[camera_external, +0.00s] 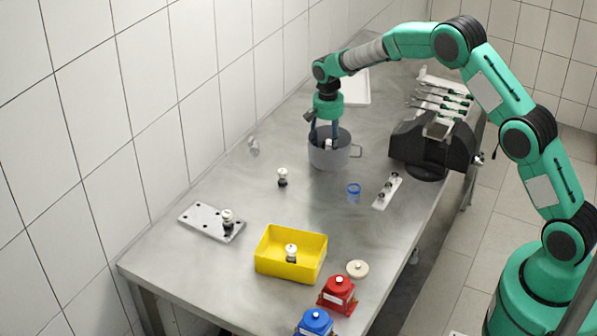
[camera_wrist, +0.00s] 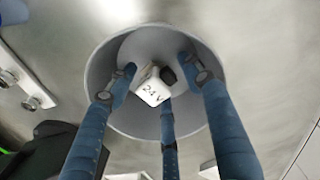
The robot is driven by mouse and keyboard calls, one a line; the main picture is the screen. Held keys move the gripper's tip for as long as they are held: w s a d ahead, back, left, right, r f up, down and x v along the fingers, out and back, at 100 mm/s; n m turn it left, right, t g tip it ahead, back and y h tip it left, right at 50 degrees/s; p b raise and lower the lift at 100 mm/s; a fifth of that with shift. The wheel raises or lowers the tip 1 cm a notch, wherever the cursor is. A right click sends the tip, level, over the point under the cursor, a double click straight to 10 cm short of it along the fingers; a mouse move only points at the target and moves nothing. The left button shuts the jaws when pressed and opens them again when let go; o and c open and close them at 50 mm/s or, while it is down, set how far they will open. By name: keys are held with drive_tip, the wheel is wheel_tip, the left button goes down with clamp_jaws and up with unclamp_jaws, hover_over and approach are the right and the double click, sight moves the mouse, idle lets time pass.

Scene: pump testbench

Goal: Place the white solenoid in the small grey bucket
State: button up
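My gripper (camera_external: 325,138) points down into the small grey bucket (camera_external: 325,160), with its blue fingers inside the rim. The white solenoid (camera_external: 328,145) shows inside the bucket between the fingers. In the wrist view the solenoid (camera_wrist: 152,92) is a white block marked 24V with a dark part beside it. There the fingers of my gripper (camera_wrist: 160,78) are spread around it, with small gaps, and look open. The wrist view also shows the bucket's grey wall (camera_wrist: 100,70) around them. The front wall hides the solenoid's lower part in the external view.
A blue cup (camera_external: 354,192), a white strip (camera_external: 381,200) and a black machine (camera_external: 425,150) are right of the bucket.

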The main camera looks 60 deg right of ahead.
sight(328, 141)
drive_tip(key=shift+w+r+p, duration=0.1)
drive_tip(key=shift+r+p, duration=0.5)
drive_tip(key=shift+r, duration=3.3)
drive_tip(key=shift+r, duration=0.15)
